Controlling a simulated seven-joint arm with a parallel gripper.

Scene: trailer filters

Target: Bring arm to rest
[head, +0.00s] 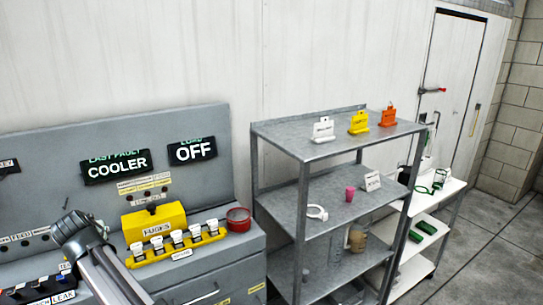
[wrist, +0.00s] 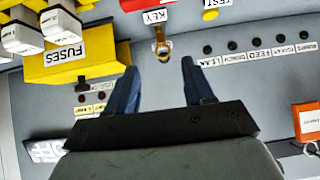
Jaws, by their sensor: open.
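My gripper (wrist: 161,68) shows in the wrist view with its two dark blue fingers apart and nothing between them. In the head view, part of my arm crosses the lower left in front of the panel. The fingers cannot be made out there.
A yellow FUSES box (head: 155,226) stands behind a yellow rack of white-topped fuses (head: 177,248). A red round container (head: 238,219) sits to their right. A grey metal shelf (head: 290,200) stands further right. A boxed orange item (wrist: 308,120) shows at the wrist view's right edge.

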